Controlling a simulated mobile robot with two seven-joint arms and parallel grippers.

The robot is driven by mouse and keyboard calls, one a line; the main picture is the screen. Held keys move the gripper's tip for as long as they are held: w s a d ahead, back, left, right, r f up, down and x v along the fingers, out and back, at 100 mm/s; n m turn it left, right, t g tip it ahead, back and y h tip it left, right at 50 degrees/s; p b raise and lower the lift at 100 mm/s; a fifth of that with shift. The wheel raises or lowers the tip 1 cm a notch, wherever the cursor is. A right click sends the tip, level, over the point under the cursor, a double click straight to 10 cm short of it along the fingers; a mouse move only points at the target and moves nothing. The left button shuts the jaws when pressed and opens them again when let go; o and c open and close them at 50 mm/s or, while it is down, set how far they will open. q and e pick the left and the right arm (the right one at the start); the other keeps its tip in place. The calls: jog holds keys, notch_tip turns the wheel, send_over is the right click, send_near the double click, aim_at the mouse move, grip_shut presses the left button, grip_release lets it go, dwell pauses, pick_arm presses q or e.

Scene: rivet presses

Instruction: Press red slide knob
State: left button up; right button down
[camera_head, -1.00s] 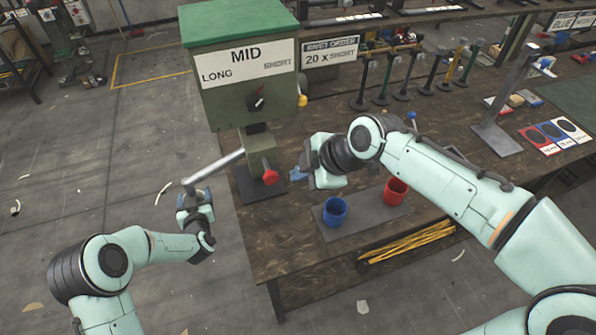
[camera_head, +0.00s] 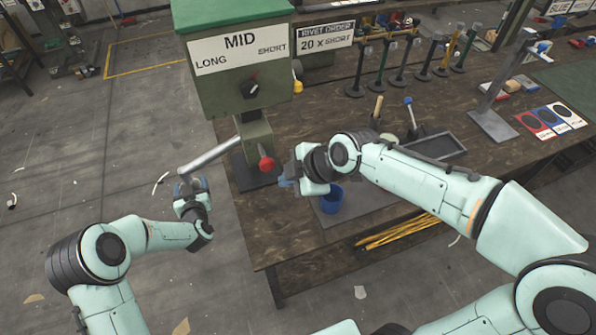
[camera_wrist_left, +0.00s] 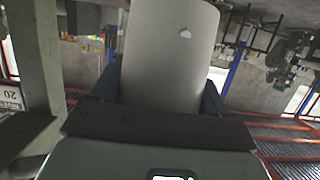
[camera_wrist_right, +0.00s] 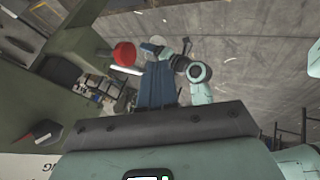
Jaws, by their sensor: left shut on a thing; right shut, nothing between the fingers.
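The red slide knob (camera_head: 266,163) sticks out from the lower front of the green press (camera_head: 240,75); it also shows in the right wrist view (camera_wrist_right: 124,54). My right gripper (camera_head: 284,181) is shut and empty, just right of and slightly below the knob in the head view. In the right wrist view its closed blue fingers (camera_wrist_right: 158,84) point up, with the knob to their left and apart from them.
A blue cup (camera_head: 332,198) stands on a grey mat close below my right gripper. A dark tray (camera_head: 437,147) and several upright stands are further back.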

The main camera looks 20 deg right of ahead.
aim_at(262, 151)
jog(key=w+a+f, duration=0.1)
jog(key=w+f, duration=0.2)
jog(key=w, duration=0.2)
jog(key=shift+w+a, duration=0.15)
jog(key=shift+w, duration=0.2)
jog(key=w, duration=0.4)
jog(key=shift+r, duration=0.1)
pick_arm(q)
jog(key=shift+s, duration=0.1)
